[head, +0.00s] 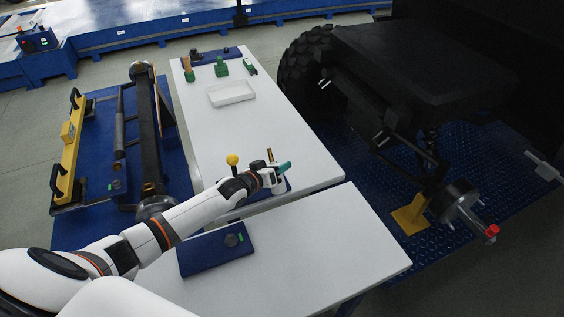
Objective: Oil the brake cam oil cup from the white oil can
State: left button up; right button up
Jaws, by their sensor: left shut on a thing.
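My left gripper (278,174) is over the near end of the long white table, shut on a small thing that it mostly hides. A white part (279,188), apparently the white oil can, shows just below the fingers, and a brass-coloured tip (270,155) rises beside them. A teal piece (284,167) shows at the fingertips; I cannot tell what it belongs to. A wheel hub (460,196) with a red-ended part (492,232) is at the right, well apart from the gripper. I cannot make out the oil cup. My right gripper is out of view.
A white tray (231,93) and several small green items (221,68) stand at the table's far end. A yellow ball knob (232,160) stands by my left wrist. A blue plate (217,250) lies on the near table. A yellow stand (410,215) is below the hub.

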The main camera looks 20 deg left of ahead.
pick_arm(q)
jog(key=shift+r, duration=0.1)
jog(key=shift+d+r+p, duration=0.1)
jog(key=shift+p, duration=0.35)
jog(key=shift+s+d+f+n+g, duration=0.2)
jog(key=shift+n+g, duration=0.2)
jog(key=shift+n, duration=0.2)
jog(key=s+d+f+n+g+h+b, duration=0.1)
jog(key=n+g+b, duration=0.1)
jog(key=b, duration=0.2)
jog(key=shift+s+d+f+h+b, duration=0.1)
jog(key=shift+f+h+b, duration=0.1)
jog(key=shift+h+b, duration=0.15)
jog(key=shift+s+d+n+g+h+b, duration=0.25)
jog(key=shift+n+b, duration=0.25)
jog(key=shift+b, duration=0.3)
jog(key=n+g+h+b, duration=0.1)
jog(key=b, duration=0.3)
jog(key=shift+f, duration=0.3)
jog(key=shift+s+d+f+n+g+h+b, duration=0.15)
jog(key=shift+n+g+h+b, duration=0.25)
jog(key=shift+n+b, duration=0.3)
jog(key=shift+d, duration=0.1)
